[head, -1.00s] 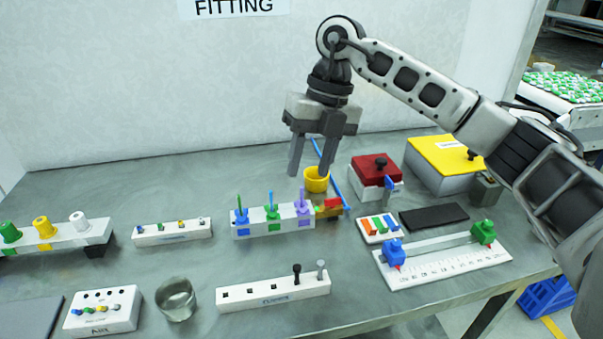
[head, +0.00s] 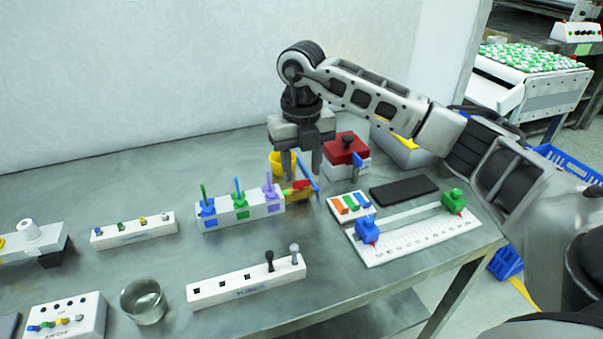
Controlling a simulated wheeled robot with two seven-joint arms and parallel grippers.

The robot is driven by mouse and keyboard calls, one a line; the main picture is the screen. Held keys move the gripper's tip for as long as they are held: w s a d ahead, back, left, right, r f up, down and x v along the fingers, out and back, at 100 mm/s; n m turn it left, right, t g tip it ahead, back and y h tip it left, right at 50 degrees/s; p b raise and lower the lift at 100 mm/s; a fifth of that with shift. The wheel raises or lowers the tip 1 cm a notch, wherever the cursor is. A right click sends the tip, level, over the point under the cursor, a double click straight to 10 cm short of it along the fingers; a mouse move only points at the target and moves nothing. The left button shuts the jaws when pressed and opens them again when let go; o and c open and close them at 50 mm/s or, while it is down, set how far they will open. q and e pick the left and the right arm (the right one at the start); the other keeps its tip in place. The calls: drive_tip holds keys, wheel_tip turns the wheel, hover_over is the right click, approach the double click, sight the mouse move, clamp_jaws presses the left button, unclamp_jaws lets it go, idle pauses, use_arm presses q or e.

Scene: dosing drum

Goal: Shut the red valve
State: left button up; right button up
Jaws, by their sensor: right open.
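A small valve (head: 299,187) with a red part and a yellow-brown body sits at the middle of the bench, just right of the white block with blue, green and purple sticks. A thin blue rod or pipe (head: 308,172) runs slantwise beside it. My right gripper (head: 301,172) points down with its two fingers apart and empty. Its fingertips appear just above the valve in the picture; I cannot tell whether they touch it. The fingers partly hide the blue rod and the yellow cup (head: 277,162). My left gripper is out of view.
Close by stand the stick block (head: 222,220), a red-topped box (head: 345,150) with a black knob, and a ruler board (head: 420,238) with blue and green blocks. A glass (head: 143,302) and a socket strip (head: 225,289) stand in front. Bare bench lies between them.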

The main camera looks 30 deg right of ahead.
sight(302, 184)
drive_tip(key=shift+f, duration=1.2)
drive_tip(key=c, duration=0.7)
